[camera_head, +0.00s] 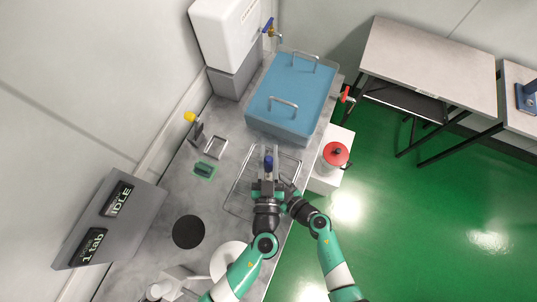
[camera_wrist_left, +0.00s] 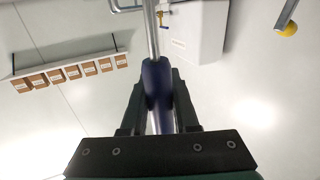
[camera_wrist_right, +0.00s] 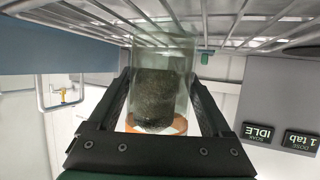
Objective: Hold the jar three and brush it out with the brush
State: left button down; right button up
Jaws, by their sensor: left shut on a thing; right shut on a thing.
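My left gripper (camera_head: 268,182) is shut on the blue handle of the brush (camera_head: 268,162), above the wire rack. In the left wrist view the handle (camera_wrist_left: 156,82) sits between the fingers, with a metal rod running up from it; the bristles are not in view. My right gripper (camera_wrist_right: 160,100) is shut on a clear glass jar (camera_wrist_right: 178,52) with dark, speckled matter in it and an orange-brown band at one end. In the head view the right gripper is close beside the left one, and the jar is mostly hidden there. I cannot read a number on it.
A wire rack (camera_head: 233,203) lies on the grey bench. A red-lidded pot (camera_head: 335,155) is to the right, a black disc (camera_head: 188,232) to the left. A panel (camera_head: 143,215) reads IDLE and 1 tab.

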pick_arm(q)
notch_tip(320, 180, up, 4)
jog(key=shift+f, duration=0.1)
dwell(0.4)
notch_tip(320, 180, down, 5)
dwell(0.5)
jog(key=shift+r, duration=2.55)
